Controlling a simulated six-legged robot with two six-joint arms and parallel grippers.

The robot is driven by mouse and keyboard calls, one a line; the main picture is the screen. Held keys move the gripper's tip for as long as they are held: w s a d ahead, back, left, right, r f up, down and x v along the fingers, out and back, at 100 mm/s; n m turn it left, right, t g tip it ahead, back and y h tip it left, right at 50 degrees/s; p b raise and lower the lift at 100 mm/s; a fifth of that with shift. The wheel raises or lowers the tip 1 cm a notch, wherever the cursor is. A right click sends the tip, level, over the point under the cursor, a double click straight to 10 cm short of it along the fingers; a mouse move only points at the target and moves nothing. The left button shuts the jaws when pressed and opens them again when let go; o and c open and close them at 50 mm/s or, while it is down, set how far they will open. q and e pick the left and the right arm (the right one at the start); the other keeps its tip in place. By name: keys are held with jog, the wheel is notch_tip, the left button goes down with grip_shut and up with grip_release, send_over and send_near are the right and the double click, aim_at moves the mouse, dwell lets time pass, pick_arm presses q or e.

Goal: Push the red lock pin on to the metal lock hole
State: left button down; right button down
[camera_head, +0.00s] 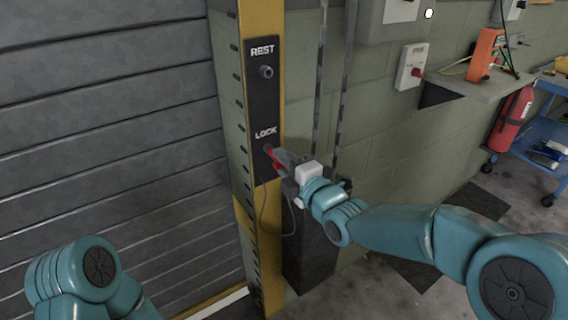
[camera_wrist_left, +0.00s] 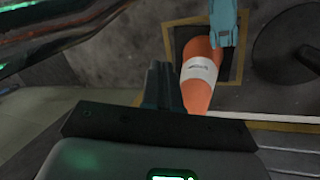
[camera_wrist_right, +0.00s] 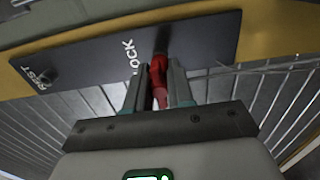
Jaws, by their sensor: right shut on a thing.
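The red lock pin (camera_head: 275,160) is between the fingers of my right gripper (camera_head: 282,161), with its tip at the hole under the word LOCK on the dark plate (camera_head: 262,105). In the right wrist view the red pin (camera_wrist_right: 158,82) sits between both fingers of the right gripper (camera_wrist_right: 158,90), and its far end meets the plate (camera_wrist_right: 100,62). The lock hole is mostly hidden by the pin, so I cannot tell how deep it is in. My left gripper (camera_wrist_left: 168,85) shows in the left wrist view with its fingers together and nothing between them.
The plate is on a yellow post (camera_head: 262,22) beside a grey roller shutter (camera_head: 110,110). The metal REST fitting (camera_head: 266,72) is above and empty. A thin cable (camera_head: 265,225) hangs below the pin.

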jog(key=shift+w+a, duration=0.15)
jog(key=shift+w, duration=0.05)
jog(key=c, duration=0.9)
grip_release()
